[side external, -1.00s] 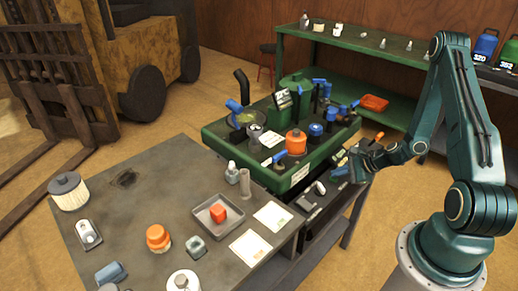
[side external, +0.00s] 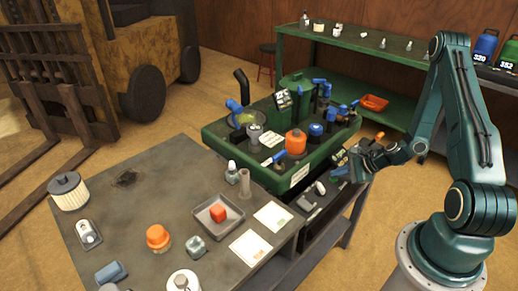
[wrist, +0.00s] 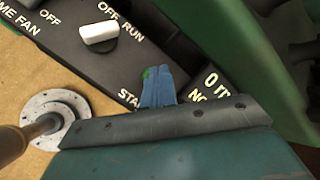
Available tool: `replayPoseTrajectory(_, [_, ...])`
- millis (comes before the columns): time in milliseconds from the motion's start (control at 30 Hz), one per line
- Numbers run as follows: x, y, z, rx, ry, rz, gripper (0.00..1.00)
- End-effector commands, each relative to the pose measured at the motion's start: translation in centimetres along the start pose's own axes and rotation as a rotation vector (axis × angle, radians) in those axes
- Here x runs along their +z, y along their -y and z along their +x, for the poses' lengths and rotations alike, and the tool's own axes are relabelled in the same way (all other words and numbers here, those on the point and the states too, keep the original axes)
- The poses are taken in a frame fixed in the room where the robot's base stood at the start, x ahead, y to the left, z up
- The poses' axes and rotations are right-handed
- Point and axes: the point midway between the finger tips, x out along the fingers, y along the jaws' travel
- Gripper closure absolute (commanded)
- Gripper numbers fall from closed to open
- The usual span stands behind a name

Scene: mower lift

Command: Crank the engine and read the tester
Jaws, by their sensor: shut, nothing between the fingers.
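A dark control panel (wrist: 95,72) fills the upper middle of the wrist view. It carries a white rotary knob (wrist: 100,33) under "OFF" and "RUN" lettering. In the side view, my gripper (side external: 350,166) is by the green machine's (side external: 225,140) front right edge.
A grey table (side external: 150,195) at front left holds a tray (side external: 219,228) with a red block, paper cards, an orange-capped jar (side external: 158,238) and a filter (side external: 68,190). A green shelf bench (side external: 350,45) stands behind. A forklift (side external: 140,60) is at back left.

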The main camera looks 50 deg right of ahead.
Motion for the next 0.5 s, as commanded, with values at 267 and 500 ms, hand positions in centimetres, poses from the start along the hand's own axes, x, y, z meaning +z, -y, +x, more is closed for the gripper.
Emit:
replayPoseTrajectory(267, [0.4, 0.4, -0.6, 0.001, -0.001, -0.001, 1.0])
replayPoseTrajectory(500, [0.8, 0.8, -1.1, 0.001, 0.0, 0.0, 1.0])
